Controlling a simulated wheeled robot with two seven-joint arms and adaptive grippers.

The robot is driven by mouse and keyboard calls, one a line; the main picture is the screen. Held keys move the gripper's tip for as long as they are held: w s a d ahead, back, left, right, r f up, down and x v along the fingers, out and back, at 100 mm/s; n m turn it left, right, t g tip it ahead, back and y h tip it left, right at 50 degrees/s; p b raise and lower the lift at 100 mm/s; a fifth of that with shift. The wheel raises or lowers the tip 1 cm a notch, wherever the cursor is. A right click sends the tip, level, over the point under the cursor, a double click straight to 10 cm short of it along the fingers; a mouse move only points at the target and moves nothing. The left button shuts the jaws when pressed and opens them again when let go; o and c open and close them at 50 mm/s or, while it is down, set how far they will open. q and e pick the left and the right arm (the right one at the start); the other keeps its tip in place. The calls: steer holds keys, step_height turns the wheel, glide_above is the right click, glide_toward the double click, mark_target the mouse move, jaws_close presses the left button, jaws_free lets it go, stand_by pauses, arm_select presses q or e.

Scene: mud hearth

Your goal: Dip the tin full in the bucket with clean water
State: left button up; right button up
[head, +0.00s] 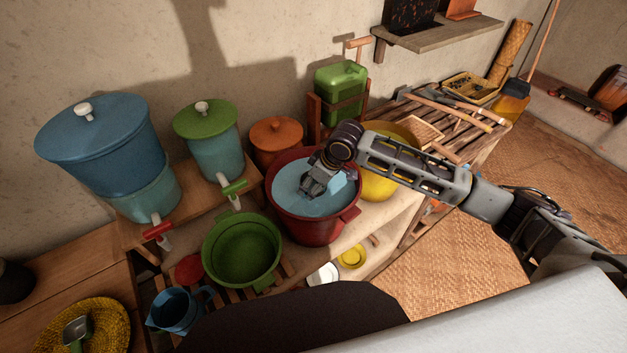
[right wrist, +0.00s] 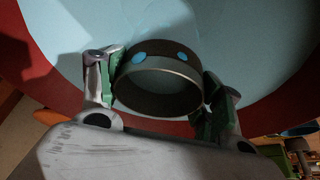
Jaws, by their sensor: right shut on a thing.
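A dark red bucket (head: 306,229) stands on the bench with pale blue water (head: 290,178) in it; the water also fills much of the right wrist view (right wrist: 225,40). My right gripper (head: 318,186) reaches down inside the bucket's rim at the water. In the right wrist view the right gripper (right wrist: 160,95) is shut on a dark round tin (right wrist: 155,100), with a finger on each side. Two light blue spots show on the tin's inner wall. I cannot tell how deep the tin sits or whether it holds water. My left gripper is not in view.
A yellow bucket (head: 379,187) stands just right of the red one, partly behind my right arm. A green basin (head: 242,277) is close at the left. A blue lidded container (head: 100,150) and a green-lidded one (head: 213,155) with taps stand further left. A blue jug (head: 178,311) stands in front.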

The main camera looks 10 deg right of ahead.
steer(key=shift+f+b, duration=0.3)
steer(key=shift+f, duration=1.3)
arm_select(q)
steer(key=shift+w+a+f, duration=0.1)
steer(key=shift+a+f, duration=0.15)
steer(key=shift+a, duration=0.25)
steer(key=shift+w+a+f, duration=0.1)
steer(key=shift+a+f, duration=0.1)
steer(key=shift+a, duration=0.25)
arm_select(e)
steer(key=shift+o, duration=0.2)
steer(key=shift+f, duration=0.8)
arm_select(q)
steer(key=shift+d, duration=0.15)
arm_select(e)
steer(key=shift+w, duration=0.1)
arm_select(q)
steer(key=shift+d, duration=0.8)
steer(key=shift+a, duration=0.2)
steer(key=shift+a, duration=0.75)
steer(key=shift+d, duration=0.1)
